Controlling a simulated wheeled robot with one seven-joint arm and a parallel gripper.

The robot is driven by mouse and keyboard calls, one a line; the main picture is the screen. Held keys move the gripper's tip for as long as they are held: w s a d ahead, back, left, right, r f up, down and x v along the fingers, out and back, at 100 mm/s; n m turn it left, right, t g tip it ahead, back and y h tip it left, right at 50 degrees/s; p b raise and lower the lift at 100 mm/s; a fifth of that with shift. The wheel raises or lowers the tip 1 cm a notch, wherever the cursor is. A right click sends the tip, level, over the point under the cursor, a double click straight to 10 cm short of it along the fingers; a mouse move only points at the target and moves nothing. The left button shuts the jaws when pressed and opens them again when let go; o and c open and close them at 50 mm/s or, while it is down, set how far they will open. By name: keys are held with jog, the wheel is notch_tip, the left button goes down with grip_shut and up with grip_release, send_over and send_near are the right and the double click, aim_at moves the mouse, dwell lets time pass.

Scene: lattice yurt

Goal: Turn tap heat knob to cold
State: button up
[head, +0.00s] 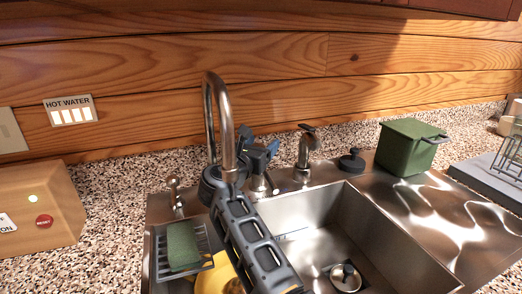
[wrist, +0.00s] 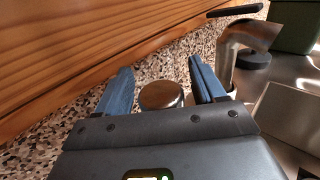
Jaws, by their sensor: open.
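A tall curved metal faucet (head: 222,110) rises behind the sink, partly in front of my gripper in the head view. My gripper (head: 259,150) is behind the faucet with its blue fingers open. In the wrist view a round metal knob (wrist: 161,95) shows between the two blue fingers of my gripper (wrist: 162,88), with gaps on both sides; I cannot tell its setting. In the head view a short metal spout fitting (head: 305,150) stands right of my gripper; it also shows in the wrist view (wrist: 240,45), close beside the right finger. A small metal knob (head: 174,190) stands at the sink's left.
A green pot (head: 408,148) and a black stopper (head: 351,161) stand at the right. The wooden wall (wrist: 60,60) runs close along the left finger.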

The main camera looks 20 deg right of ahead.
grip_shut()
dwell(0.8)
